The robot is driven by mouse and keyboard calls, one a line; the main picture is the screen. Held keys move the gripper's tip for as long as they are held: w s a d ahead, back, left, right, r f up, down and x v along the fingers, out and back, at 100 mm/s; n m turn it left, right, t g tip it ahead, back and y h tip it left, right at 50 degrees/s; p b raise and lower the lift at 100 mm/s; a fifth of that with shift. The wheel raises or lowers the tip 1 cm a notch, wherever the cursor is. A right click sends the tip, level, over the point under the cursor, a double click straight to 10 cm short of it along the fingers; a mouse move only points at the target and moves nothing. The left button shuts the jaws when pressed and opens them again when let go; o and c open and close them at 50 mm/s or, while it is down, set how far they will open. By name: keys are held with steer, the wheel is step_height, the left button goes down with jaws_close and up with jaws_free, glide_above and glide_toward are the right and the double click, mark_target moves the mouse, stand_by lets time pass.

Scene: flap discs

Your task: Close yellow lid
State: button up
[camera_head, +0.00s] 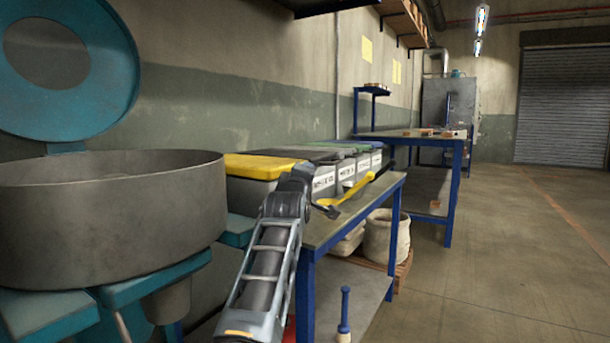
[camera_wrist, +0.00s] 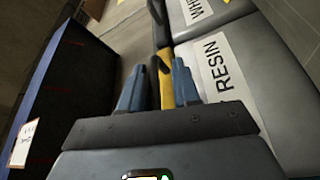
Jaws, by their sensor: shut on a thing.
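The yellow lid (camera_head: 260,167) lies roughly flat over the nearest grey bin in the head view. From this angle I cannot tell whether it sits fully down on the rim. My gripper (camera_head: 330,207) is over the bench in front of the bins, to the right of the lid and apart from it. A long yellow-and-black tool (camera_head: 357,187) extends from my gripper along the bench. In the wrist view, its yellow part (camera_wrist: 167,90) is between my fingers, which are shut on it. The lid cannot be made out in the wrist view.
Labelled grey bins stand in a row on the blue-framed bench (camera_head: 335,222); one marked RESIN (camera_wrist: 235,80) is close beside my fingers. A large round grey drum (camera_head: 110,220) with a raised teal cover stands at left. Floor at right is clear.

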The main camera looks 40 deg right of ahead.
steer(key=shift+f, duration=0.2)
steer(key=r+p+v, duration=0.1)
steer(key=v, duration=0.6)
steer(key=shift+s+a+f, duration=0.25)
steer(key=shift+a+f, duration=0.1)
steer(key=shift+f, duration=0.1)
